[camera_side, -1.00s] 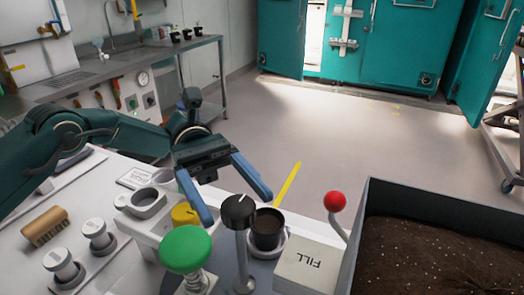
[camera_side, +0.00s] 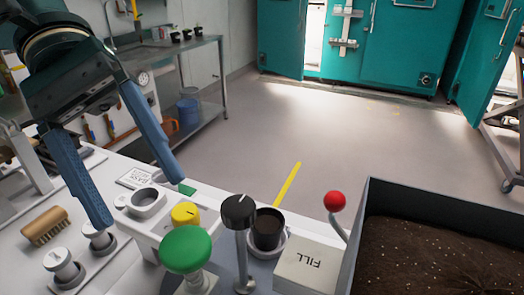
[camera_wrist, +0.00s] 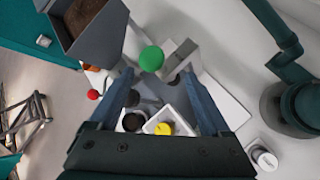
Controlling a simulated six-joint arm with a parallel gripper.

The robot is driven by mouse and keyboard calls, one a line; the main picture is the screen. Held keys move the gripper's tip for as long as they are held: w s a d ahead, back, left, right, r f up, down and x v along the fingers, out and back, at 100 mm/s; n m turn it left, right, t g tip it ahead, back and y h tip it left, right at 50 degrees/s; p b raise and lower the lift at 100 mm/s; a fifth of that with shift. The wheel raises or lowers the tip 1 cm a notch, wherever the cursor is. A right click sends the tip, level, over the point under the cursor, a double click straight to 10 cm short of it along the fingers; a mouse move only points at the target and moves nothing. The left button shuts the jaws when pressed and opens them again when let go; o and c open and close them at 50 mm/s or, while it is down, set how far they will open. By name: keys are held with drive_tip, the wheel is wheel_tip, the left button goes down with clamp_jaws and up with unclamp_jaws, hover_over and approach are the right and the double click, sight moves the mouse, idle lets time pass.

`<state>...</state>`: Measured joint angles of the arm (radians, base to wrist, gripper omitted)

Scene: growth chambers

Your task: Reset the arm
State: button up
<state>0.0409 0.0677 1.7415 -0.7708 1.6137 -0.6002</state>
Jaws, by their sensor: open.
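My gripper (camera_side: 140,180) hangs at the upper left of the side view, above the left part of the worktop. Its two blue fingers are spread wide with nothing between them. In the wrist view my gripper (camera_wrist: 160,88) is also open, with the worktop's controls below it. A dark pot (camera_side: 267,230) stands in a white ring holder, apart from the fingers. A green button (camera_side: 186,249), a yellow knob (camera_side: 185,214) and a black-topped lever (camera_side: 239,212) stand near it.
A white FILL box (camera_side: 309,265) and a red-tipped lever (camera_side: 335,202) stand beside a soil bin (camera_side: 445,202) at the right. A brush (camera_side: 46,226) and white plungers (camera_side: 97,236) sit at the left. An empty ring holder (camera_side: 146,201) is near the fingers.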

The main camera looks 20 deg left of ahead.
drive_tip(key=s+a+f+m+t+y, duration=0.2)
drive_tip(key=a+f+m+t+y, duration=0.5)
drive_tip(key=a+f, duration=0.3)
drive_tip(key=a+t+y, duration=0.1)
drive_tip(key=a, duration=0.3)
drive_tip(key=shift+s+a+t+y, duration=0.3)
drive_tip(key=shift+s+y, duration=0.1)
